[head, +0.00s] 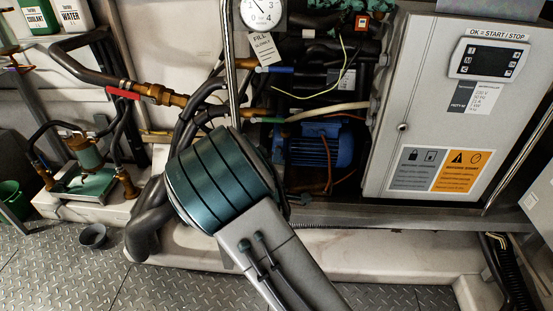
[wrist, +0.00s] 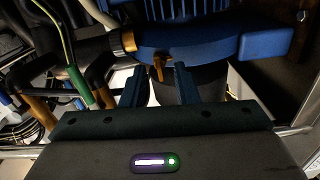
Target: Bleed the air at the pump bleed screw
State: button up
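The blue pump (wrist: 205,45) fills the upper part of the wrist view, and its ribbed blue motor (head: 320,148) shows in the head view. A small brass screw-like piece (wrist: 159,68), which looks like the bleed screw, hangs from the pump's lower edge. My gripper (wrist: 158,82) is open, with one dark finger on each side of the brass piece in the picture. I see no contact, and I cannot tell how far the tips are from it. In the head view my arm hides the gripper and the bleed screw.
A grey control cabinet (head: 440,105) stands right of the pump. Dark hoses and copper pipes crowd the left, with a red-handled valve (head: 123,93). A small dark bowl (head: 92,236) sits on the floor. A pale beam (head: 380,252) runs along the frame's bottom.

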jog(key=s+p, duration=0.1)
jog(key=s, duration=1.2)
jog(key=shift+a+p, duration=0.3)
jog(key=s+d+r+m+g+y+p, duration=0.1)
jog(key=d+r+m+g+p, duration=0.2)
jog(key=r+m+g+p, duration=0.25)
jog(key=d+r+m+g+y+p, duration=0.1)
jog(key=d+r+m+g+p, duration=0.25)
jog(key=r+m+p, duration=0.2)
jog(key=s+d+r+m+g+p, duration=0.3)
jog(key=s+d+r, duration=0.3)
jog(key=s+r, duration=0.2)
jog(key=s+d+r+m+g+h+p, duration=0.1)
jog(key=s+d+r+m+g+p, duration=0.1)
jog(key=s+d+r+p, duration=0.4)
jog(key=s+r+g, duration=0.1)
jog(key=s+r, duration=0.2)
jog(key=r, duration=0.1)
jog(key=shift+d+m, duration=0.2)
jog(key=shift+m, duration=0.2)
